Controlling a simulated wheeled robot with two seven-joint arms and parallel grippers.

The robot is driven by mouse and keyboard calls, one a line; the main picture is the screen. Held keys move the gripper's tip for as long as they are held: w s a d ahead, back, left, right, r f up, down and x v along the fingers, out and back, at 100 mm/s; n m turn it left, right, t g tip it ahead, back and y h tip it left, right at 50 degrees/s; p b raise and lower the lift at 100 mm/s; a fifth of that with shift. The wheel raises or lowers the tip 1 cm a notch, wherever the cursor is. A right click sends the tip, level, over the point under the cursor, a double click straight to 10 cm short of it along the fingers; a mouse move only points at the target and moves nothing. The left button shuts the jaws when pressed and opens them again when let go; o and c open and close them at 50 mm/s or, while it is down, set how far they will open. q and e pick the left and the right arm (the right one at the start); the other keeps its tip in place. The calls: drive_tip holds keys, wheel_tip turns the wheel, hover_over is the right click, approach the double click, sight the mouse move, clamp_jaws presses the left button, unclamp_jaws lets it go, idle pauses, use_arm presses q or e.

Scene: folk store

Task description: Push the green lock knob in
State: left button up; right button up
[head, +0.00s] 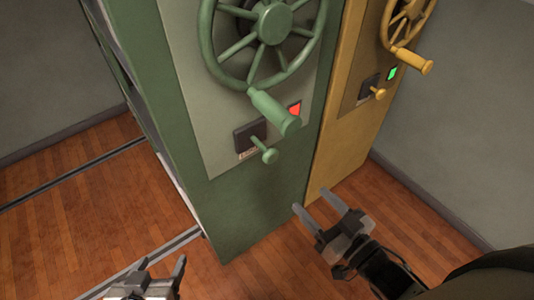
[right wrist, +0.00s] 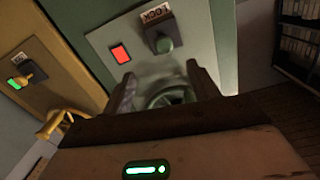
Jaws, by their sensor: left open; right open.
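The green lock knob (head: 266,153) sticks out of a dark plate low on the green cabinet front (head: 225,205), below the green handwheel (head: 272,22). In the right wrist view the knob (right wrist: 165,45) shows beside a LOCK label (right wrist: 156,14), beyond the fingertips. A red light (head: 295,108) glows near it. My right gripper (head: 311,201) is open and empty, lower right of the knob and apart from it. Its two fingers (right wrist: 162,82) show in the right wrist view. My left gripper (head: 158,272) is open at the bottom edge, its lower part cut off.
A yellow cabinet (head: 345,135) stands to the right, with its own handwheel (head: 408,20), yellow knob (head: 378,92) and a green light (head: 392,73). A floor rail (head: 75,172) runs at the left. Wooden floor lies open before the cabinets. Dark shelves (right wrist: 300,40) show in the right wrist view.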

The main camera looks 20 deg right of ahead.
sight(273, 159)
drive_tip(key=x, duration=1)
drive_tip(key=r+x, duration=0.1)
drive_tip(key=x, duration=0.4)
drive_tip(key=shift+w+a, duration=0.25)
drive_tip(key=shift+w, duration=0.05)
